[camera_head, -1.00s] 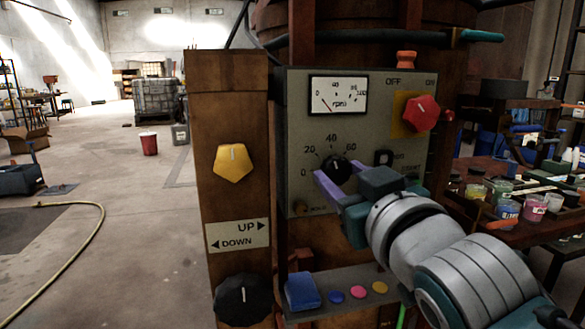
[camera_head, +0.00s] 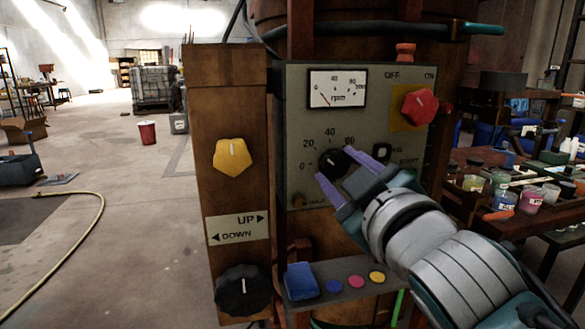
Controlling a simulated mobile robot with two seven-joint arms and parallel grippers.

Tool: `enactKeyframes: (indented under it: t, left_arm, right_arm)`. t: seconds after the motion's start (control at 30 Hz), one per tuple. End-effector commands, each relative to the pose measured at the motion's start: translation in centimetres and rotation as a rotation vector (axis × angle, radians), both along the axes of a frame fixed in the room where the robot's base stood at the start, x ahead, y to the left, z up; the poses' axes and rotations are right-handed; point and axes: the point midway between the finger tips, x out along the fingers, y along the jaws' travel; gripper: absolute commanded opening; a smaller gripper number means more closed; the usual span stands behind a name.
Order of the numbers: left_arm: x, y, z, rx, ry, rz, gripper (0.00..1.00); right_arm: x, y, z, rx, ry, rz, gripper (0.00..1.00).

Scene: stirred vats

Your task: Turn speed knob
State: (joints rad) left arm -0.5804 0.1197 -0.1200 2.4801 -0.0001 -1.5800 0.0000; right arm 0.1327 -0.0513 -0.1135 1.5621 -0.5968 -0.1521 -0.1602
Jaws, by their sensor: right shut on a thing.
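The black speed knob (camera_head: 334,164) sits on the grey control panel (camera_head: 300,90), below a dial scale marked from 0 upward. My right gripper (camera_head: 343,169) comes in from the lower right. Its two purple fingers lie on either side of the knob, one at its lower left and one at its upper right, and it is shut on the knob. The knob's exact pointer direction is too small to read. The rpm meter (camera_head: 338,88) above shows its needle low, near the 0 end. My left gripper is not in view.
A red knob (camera_head: 419,104) on a yellow plate is at the panel's upper right. A yellow knob (camera_head: 233,157) and a large black knob (camera_head: 243,290) are on the post at left. A shelf (camera_head: 355,291) with coloured buttons juts out below. A cluttered table (camera_head: 480,215) stands at right.

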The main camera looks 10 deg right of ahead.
Motion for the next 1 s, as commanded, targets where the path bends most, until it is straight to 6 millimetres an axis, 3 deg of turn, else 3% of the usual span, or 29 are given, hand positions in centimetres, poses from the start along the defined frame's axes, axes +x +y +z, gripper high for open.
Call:
enactKeyframes:
  t: [0.3, 0.33, 0.57, 0.87, 1.0]
  left_arm:
    - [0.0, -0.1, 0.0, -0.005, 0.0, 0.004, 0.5]
    - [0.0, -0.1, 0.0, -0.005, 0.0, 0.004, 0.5]
    - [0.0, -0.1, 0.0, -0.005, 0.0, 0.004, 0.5]
    - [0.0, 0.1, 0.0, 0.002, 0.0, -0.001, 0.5]
    - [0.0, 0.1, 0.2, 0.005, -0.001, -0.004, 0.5]
  right_arm:
    - [0.0, 0.0, 0.0, -0.001, -0.002, 0.001, 0.0]
    - [0.0, 0.0, 0.0, 0.0, -0.002, 0.001, 0.54]
    - [0.0, 0.0, 0.0, 0.0, -0.001, 0.001, 0.8]
    - [-0.2, 0.0, 0.0, 0.001, 0.0, 0.0, 0.82]
    - [-1.5, -0.1, -0.1, 0.0, 0.003, 0.0, 0.82]
